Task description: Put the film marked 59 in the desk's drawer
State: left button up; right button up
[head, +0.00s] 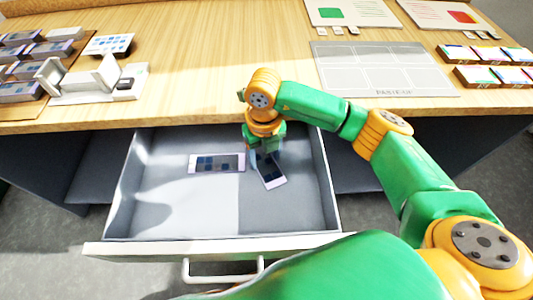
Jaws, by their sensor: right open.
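The desk's drawer (172,218) is pulled open below the desk top, with its handle (223,270) at the front. Two film pieces lie in it: one film (216,163) lies level near the back middle, and another film (272,180) lies tilted to its right. No number is readable on either. My right gripper (266,158) reaches down into the drawer, right at the upper end of the tilted film. It is open; whether it touches that film I cannot tell. My left gripper is not in view.
A wooden desk top (200,85) spans the back. On it stand a white device (95,82), stacks of films (20,70) at the left, a grey paste-up board (380,68), and small card boxes (485,65) at the right. The drawer's front left is bare.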

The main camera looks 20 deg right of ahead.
aim_at(265, 162)
jog(key=o, duration=0.4)
notch_tip(265, 162, up, 12)
jog(key=p, duration=0.1)
jog(key=shift+r, duration=0.2)
dwell(0.4)
